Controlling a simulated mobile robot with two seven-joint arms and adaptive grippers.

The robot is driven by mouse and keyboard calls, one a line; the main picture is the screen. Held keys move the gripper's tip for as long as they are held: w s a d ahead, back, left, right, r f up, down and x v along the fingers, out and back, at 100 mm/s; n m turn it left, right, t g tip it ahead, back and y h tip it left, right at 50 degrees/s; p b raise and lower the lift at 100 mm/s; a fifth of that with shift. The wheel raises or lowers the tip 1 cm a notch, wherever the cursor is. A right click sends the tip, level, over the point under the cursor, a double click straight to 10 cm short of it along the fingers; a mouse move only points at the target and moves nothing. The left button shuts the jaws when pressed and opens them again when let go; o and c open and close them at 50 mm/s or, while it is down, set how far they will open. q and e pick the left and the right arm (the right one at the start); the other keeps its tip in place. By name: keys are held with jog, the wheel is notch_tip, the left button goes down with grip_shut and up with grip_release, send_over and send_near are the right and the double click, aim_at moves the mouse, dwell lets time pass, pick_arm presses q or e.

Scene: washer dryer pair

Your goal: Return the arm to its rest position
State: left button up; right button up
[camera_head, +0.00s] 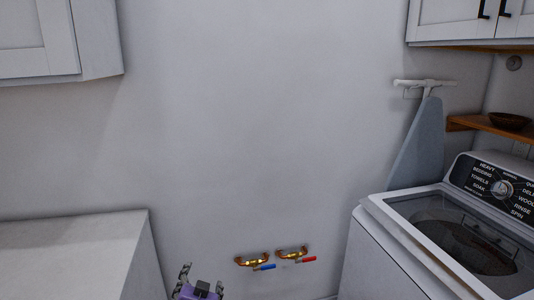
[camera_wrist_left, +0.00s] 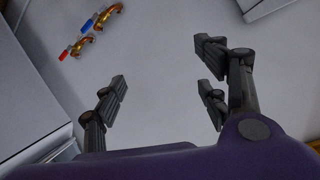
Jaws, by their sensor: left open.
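My left gripper (camera_head: 200,274) shows at the bottom of the head view, left of the valves, with a purple body and dark fingers. In the left wrist view the left gripper (camera_wrist_left: 165,95) has its fingers spread wide, with only the pale wall between them. It is open and empty and touches nothing that I can see. My right gripper is in neither view.
Brass valves with a blue handle (camera_head: 264,267) and a red handle (camera_head: 306,260) stick out of the wall. A washer (camera_head: 385,255) stands at right, a white appliance or counter (camera_head: 75,250) at left. Cabinets (camera_head: 75,45) hang above. The gap between is clear.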

pick_arm(q)
jog(key=s+f+n+g, duration=0.1)
jog(key=s+f, duration=0.5)
jog(key=s, duration=0.8)
jog(key=s+a+f+n+g+h+p, duration=0.1)
jog(key=s+f, duration=0.6)
jog(key=s, duration=0.8)
jog(key=s+f+g+h+p, duration=0.1)
jog(key=s+f+g, duration=0.2)
jog(key=s, duration=1.2)
notch_tip(320, 180, down, 3)
jog(key=shift+a+f+n, duration=0.15)
jog(key=shift+f+n, duration=0.05)
jog(key=shift+n, duration=0.2)
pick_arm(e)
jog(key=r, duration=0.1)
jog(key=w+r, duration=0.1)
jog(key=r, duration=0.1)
pick_arm(q)
jog(key=shift+w, duration=0.1)
jog(key=shift+c, duration=0.5)
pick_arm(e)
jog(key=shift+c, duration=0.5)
